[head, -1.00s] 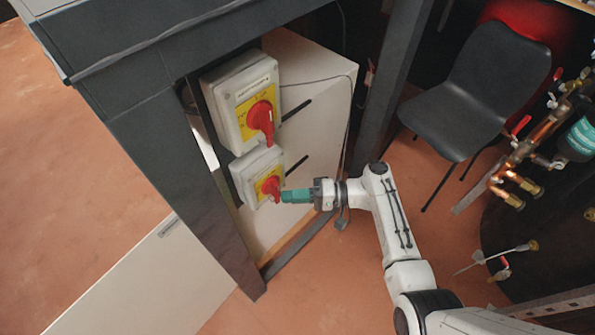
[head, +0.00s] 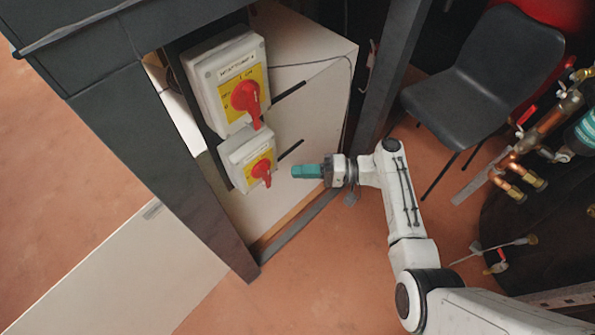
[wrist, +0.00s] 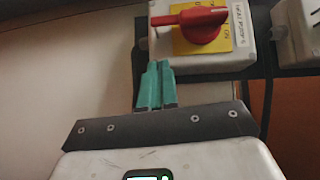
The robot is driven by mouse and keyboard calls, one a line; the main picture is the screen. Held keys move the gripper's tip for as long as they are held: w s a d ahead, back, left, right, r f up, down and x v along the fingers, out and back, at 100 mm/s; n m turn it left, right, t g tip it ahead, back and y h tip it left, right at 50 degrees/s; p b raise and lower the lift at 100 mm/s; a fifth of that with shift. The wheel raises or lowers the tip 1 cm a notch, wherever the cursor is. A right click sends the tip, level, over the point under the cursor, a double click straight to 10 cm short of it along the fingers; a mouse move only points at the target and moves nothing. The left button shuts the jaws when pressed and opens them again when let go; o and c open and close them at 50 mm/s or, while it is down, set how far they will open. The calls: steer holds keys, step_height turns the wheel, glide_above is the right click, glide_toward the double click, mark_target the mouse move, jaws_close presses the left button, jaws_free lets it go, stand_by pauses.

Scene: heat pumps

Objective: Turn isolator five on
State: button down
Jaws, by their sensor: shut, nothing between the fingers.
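Two grey isolator boxes with yellow plates and red rotary handles hang one above the other on the frame. The lower, smaller isolator (head: 236,153) has its red handle (head: 262,171) pointing down in the head view. In the wrist view, this handle (wrist: 195,20) lies sideways across the yellow plate, its long end to the left. The label beside it is too blurred to read surely. My gripper (head: 296,171), with green fingers, is shut and empty, to the right of the lower handle and apart from it. The fingers also show in the wrist view (wrist: 155,70), below the handle.
The larger upper isolator (head: 206,88) has its red handle pointing down; its edge shows in the wrist view (wrist: 296,35). A dark frame post (head: 190,190) stands left. A black chair (head: 485,80) and copper pipework (head: 530,145) are at right.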

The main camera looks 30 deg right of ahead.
steer(key=v, duration=0.8)
steer(key=shift+f, duration=0.2)
steer(key=shift+d, duration=0.1)
steer(key=s+a+f+n+g+h+p, duration=0.1)
steer(key=s+a+f+g+h+p, duration=0.15)
steer(key=s, duration=0.35)
steer(key=s+a+f+n+g+h+p, duration=0.1)
steer(key=s+a+n+g+h+p, duration=0.1)
steer(key=s+g+h, duration=0.35)
steer(key=s+d+r+n+t+h+p, duration=0.1)
steer(key=s+d+r+h+p, duration=0.3)
steer(key=s+r+h, duration=0.3)
steer(key=s+r, duration=0.5)
steer(key=s, duration=0.1)
steer(key=shift+s+d+r+h, duration=0.3)
steer(key=shift+s+d, duration=0.1)
